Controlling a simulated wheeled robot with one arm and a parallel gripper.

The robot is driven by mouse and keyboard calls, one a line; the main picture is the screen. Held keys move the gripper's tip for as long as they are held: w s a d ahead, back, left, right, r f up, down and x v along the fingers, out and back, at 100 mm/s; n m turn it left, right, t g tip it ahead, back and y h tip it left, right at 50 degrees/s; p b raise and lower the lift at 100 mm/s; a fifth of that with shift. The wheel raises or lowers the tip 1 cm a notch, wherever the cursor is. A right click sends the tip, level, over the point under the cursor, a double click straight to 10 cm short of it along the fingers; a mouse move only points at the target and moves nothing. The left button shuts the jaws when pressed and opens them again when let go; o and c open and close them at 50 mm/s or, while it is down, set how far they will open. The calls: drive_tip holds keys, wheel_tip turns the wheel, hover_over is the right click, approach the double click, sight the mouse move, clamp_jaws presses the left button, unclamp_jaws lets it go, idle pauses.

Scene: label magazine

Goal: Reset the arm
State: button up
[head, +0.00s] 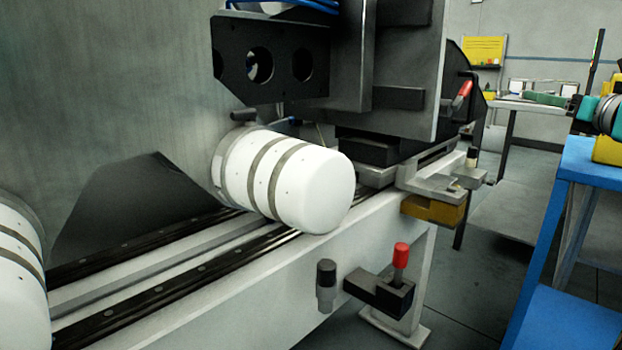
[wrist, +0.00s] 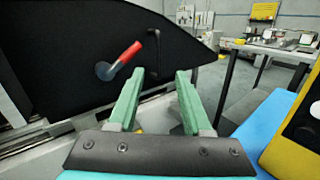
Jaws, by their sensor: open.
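My gripper (wrist: 163,80) shows in the wrist view with its two green fingers spread apart. It is open, and nothing sits between the fingers. Ahead of it is a dark machine panel (wrist: 60,50) with a red-handled lever (wrist: 123,60), slightly left of the fingers. In the head view a red-handled lever (head: 461,96) shows at the right side of the machine. My gripper's fingers do not show clearly in the head view.
A white cylinder with grey bands (head: 300,185) lies above the rails (head: 150,300). A red-knobbed clamp (head: 400,256) sticks out from the machine's front beam. A blue stand (head: 545,225) is at right. A bench (head: 530,105) stands behind, with open floor before it.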

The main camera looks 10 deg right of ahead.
drive_tip(key=w+a+r+m+t+h+p, duration=0.1)
drive_tip(key=w+a+r+m+h, duration=0.25)
drive_tip(key=m, duration=0.65)
drive_tip(key=s+a+f+m+g+h+p, duration=0.1)
drive_tip(key=s+a+f+m+g, duration=0.35)
drive_tip(key=f+m, duration=0.4)
drive_tip(key=s+a+f+m+g+h+p, duration=0.1)
drive_tip(key=s+a+f+m+g, duration=0.35)
drive_tip(key=f, duration=0.65)
drive_tip(key=s+a+f+m+g+h+p, duration=0.1)
drive_tip(key=s+a+f+m+g, duration=0.25)
drive_tip(key=a+f+m, duration=0.4)
drive_tip(key=s+a+f+m+g+y, duration=0.1)
drive_tip(key=s+a+f+g, duration=0.2)
drive_tip(key=s, duration=0.6)
drive_tip(key=s+a+f+m+g+y, duration=0.2)
drive_tip(key=s+a+f+g, duration=0.1)
drive_tip(key=s+a+f, duration=0.4)
drive_tip(key=s+a+f+m+g+y+p, duration=0.1)
drive_tip(key=s+a+f+m+g+y, duration=0.1)
drive_tip(key=s+a+f, duration=0.4)
drive_tip(key=s+a+g, duration=0.1)
drive_tip(key=s+a, duration=0.1)
drive_tip(key=s, duration=0.3)
drive_tip(key=shift+s+a, duration=0.25)
drive_tip(key=shift+s, duration=0.05)
